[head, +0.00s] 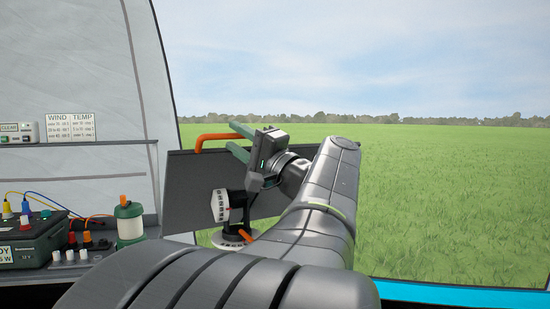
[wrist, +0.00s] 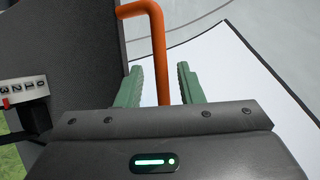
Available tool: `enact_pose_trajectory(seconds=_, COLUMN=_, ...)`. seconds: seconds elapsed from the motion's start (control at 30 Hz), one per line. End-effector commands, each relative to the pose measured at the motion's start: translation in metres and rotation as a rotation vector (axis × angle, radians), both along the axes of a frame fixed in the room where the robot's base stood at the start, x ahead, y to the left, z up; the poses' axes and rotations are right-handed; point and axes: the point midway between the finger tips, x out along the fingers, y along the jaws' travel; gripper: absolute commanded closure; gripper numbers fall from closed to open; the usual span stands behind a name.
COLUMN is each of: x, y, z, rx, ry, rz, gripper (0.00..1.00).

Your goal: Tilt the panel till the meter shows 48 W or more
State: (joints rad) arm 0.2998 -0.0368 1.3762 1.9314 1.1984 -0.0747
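The dark grey panel (head: 185,185) stands at the tent opening, and its orange handle (head: 215,138) sticks out at its upper left edge. My gripper (head: 238,141) is at the panel's top, its two green fingers pointing left toward the handle. In the wrist view the fingers of my gripper (wrist: 160,82) are apart, with the orange handle (wrist: 157,45) between them and gaps on both sides. The meter label (head: 5,254) on the dark box at the left edge is cut off; only "DY" and a partial figure ending in "W" show.
A green lantern-like canister (head: 129,222) and the dark box (head: 40,240) with plugs stand left. Grass lies beyond.

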Motion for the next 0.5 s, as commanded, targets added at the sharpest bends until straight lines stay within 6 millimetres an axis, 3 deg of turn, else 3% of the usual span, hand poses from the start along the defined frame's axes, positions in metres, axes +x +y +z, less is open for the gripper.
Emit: enact_pose_trajectory(seconds=0.5, x=-0.043, y=-0.063, z=-0.033, rx=0.000, ry=0.002, rz=-0.005, gripper=0.66)
